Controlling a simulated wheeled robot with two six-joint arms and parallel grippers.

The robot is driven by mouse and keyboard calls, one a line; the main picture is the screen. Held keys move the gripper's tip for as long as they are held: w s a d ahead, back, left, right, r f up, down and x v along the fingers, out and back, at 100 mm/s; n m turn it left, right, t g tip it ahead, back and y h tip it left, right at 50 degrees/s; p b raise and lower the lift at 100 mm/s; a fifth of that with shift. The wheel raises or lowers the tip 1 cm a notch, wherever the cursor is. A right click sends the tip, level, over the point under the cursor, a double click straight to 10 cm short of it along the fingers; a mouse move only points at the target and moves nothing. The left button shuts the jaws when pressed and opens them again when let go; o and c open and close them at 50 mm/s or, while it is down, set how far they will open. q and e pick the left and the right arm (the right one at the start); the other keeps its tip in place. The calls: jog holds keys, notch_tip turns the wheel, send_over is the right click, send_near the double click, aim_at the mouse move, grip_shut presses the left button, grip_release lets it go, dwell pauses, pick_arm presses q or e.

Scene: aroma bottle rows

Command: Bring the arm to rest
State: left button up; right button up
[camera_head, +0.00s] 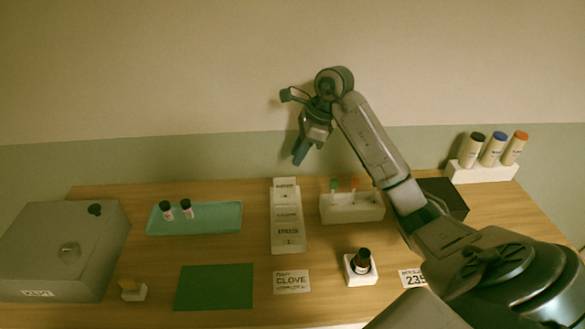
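My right arm comes in from the lower right and reaches up over the back of the wooden table (150,260). My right gripper (300,155) hangs at its end, pointing down, above the table's back edge and in front of the wall. Its fingers look dark and small, and I cannot tell whether they are open or shut. No object shows clearly in it. My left gripper is not in the picture.
A dark bottle (361,260) stands in a white holder. Two small bottles (186,209) stand on a teal tray (225,217). A white rack (375,210) and white stand (490,174) are near my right arm. A grey box (50,250) is left. A green mat (214,287) lies bare.

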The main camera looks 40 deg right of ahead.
jog(key=shift+s+d+r, duration=0.1)
jog(key=shift+r, duration=0.2)
